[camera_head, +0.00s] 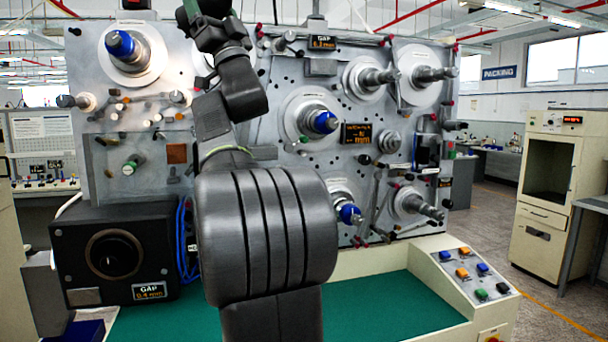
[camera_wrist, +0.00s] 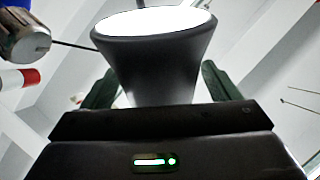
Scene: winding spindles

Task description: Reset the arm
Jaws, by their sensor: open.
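In the wrist view, my gripper (camera_wrist: 157,70) shows two dark green fingers spread apart, so it is open. A dark flared shape with a bright white round face (camera_wrist: 155,22) stands between the fingers in the picture. I cannot tell what it is or whether it touches them. In the head view, my dark grey arm rises through the middle, in front of the winding machine (camera_head: 285,150). The wrist end is near the top edge at the upper left, and its fingers cannot be made out there.
The machine face bears several protruding spindles, some with blue collars (camera_head: 322,122). A black gap box (camera_head: 115,255) stands at left, a button console (camera_head: 465,275) at right. The green work surface (camera_head: 385,308) looks bare. In the wrist view, a grey knob (camera_wrist: 25,40) is close at left.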

